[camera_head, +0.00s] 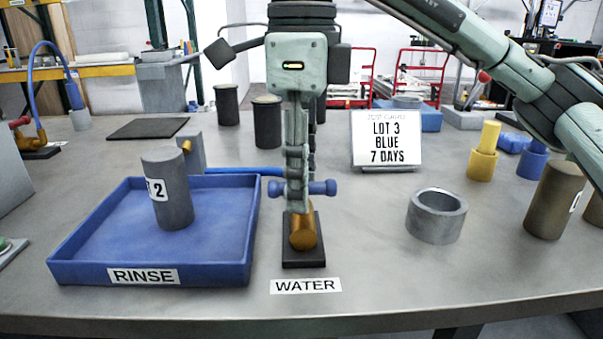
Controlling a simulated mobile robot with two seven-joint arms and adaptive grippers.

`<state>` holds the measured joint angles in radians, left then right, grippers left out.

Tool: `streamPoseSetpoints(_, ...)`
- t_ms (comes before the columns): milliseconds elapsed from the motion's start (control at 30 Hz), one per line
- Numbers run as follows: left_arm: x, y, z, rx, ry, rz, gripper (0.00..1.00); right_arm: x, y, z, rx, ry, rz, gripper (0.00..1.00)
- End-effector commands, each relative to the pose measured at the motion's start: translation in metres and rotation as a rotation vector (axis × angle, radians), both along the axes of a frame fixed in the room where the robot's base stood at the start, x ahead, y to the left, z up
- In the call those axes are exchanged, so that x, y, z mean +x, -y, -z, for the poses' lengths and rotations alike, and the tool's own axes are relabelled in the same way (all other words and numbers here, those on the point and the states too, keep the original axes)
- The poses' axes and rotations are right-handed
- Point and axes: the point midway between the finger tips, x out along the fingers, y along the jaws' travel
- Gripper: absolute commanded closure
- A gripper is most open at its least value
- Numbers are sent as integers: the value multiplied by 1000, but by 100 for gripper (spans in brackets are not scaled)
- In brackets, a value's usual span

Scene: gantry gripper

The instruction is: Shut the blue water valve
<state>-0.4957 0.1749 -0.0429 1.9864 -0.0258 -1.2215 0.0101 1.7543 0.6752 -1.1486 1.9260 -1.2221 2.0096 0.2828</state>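The water valve has a blue handle (328,187), a brass body (303,235) and a dark base plate (318,258), behind the WATER label (306,286). The handle lies crosswise, left to right in the picture, with both ends showing. My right gripper (298,195) points straight down over the valve, its fingers at the middle of the handle. I see the fingers nearly edge-on, one in front of the other, so the gap between them and any contact with the handle are hidden. My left gripper is out of view.
A blue RINSE tray (70,250) holding a grey cylinder (175,195) stands left of the valve. A blue hose (240,171) runs behind the tray. A sign (387,140) and a grey ring (437,215) stand to the right. Dark canisters (267,122) stand behind.

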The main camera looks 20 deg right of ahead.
Motion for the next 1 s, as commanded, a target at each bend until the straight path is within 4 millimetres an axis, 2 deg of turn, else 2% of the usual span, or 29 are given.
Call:
streamPoseSetpoints(167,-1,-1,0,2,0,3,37,0,0,-8,0,1,-1,63)
streamPoseSetpoints(267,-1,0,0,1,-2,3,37,0,0,-24,0,4,0,63)
streamPoseSetpoints(500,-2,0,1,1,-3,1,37,0,0,-75,0,7,3,63)
streamPoseSetpoints(700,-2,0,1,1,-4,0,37,0,0,-107,-1,3,3,63)
streamPoseSetpoints(833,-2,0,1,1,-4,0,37,0,0,-117,0,2,1,63)
streamPoseSetpoints(1000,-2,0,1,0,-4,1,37,0,0,-120,0,0,0,63)
